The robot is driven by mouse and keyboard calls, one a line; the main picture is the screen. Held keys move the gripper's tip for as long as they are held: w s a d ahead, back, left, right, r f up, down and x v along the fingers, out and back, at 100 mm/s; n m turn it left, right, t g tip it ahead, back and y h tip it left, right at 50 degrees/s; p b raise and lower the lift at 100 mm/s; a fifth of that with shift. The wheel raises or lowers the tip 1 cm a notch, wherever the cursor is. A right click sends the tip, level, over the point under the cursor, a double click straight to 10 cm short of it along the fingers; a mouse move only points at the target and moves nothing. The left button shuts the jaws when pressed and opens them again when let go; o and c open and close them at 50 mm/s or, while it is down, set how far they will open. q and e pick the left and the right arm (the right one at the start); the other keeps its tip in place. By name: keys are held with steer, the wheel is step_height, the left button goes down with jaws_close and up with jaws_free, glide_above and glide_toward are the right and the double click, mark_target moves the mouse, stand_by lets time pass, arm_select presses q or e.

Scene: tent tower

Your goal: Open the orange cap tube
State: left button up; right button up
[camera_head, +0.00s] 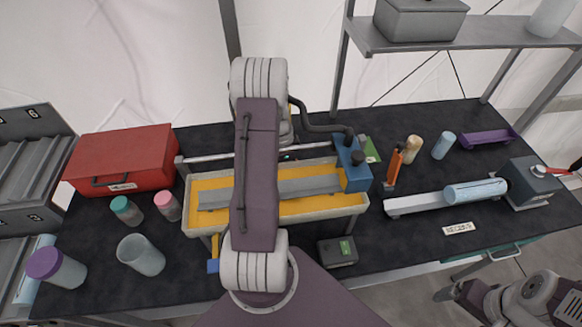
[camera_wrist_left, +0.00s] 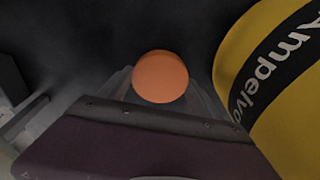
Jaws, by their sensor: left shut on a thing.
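The orange cap (camera_wrist_left: 160,77) shows as a round disc in the left wrist view, seen end-on. Its tube body is not clearly visible behind it. My left gripper (camera_wrist_left: 160,92) has pale translucent fingers on either side of the cap and is shut on the orange cap tube. In the head view my left arm stretches up the middle over the tray, and its gripper is hidden behind the arm. My right gripper is out of view; only part of my right arm shows at the bottom right.
A yellow container (camera_wrist_left: 285,85) with a black label band is close to the gripper's right. A beige-yellow tray (camera_head: 345,203), red box (camera_head: 135,160), pink-capped jar (camera_head: 169,207), purple-capped jar (camera_head: 58,268) and upright orange piece (camera_head: 394,167) stand on the dark table. A metal shelf (camera_head: 450,38) overhangs the back right.

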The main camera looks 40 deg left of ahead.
arm_select(q)
steer(key=shift+f, duration=0.65)
steer(key=shift+a+f, duration=0.1)
steer(key=shift+f, duration=0.2)
steer(key=o, duration=1.5)
steer(key=shift+r, duration=0.35)
steer(key=shift+s+a+r+b, duration=0.15)
steer(key=shift+s+r, duration=0.1)
steer(key=shift+r, duration=1.65)
steer(key=shift+s+a+r+b, duration=0.1)
steer(key=shift+s+a+r, duration=0.1)
steer(key=shift+r, duration=1.75)
steer(key=shift+s+a+r+b, duration=0.15)
steer(key=shift+s+r, duration=0.1)
steer(key=shift+r, duration=1.65)
